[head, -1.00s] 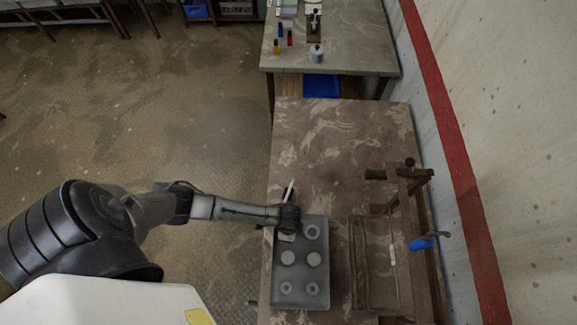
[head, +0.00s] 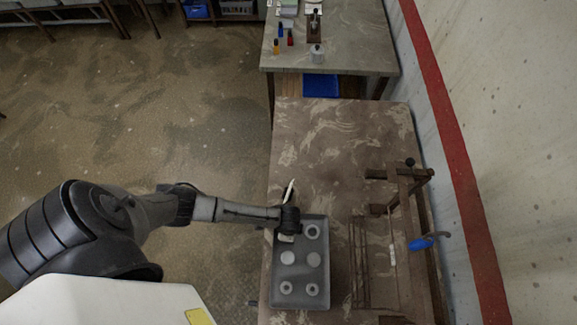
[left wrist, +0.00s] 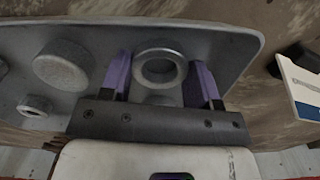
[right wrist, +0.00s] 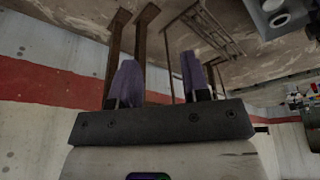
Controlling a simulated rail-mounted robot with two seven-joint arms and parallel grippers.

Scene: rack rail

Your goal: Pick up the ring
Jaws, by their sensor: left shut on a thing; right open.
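A grey metal ring (left wrist: 159,68) sits between the two purple fingers of my left gripper (left wrist: 161,82) in the left wrist view. The gripper is shut on it, with a finger at each side. In the head view my left gripper (head: 289,222) is over the upper left of the grey tray (head: 301,273) and hides the held ring. Other rings (head: 312,231) and round discs (head: 288,258) sit on the tray. I cannot tell whether the held ring is clear of the tray. My right gripper (right wrist: 158,82) is open and empty in the right wrist view.
A brown frame with a blue-handled tool (head: 421,243) stands on the table's right side, near the wall. A white pen-like item (head: 289,188) lies beyond the tray. The far middle of the brown table (head: 330,150) is clear.

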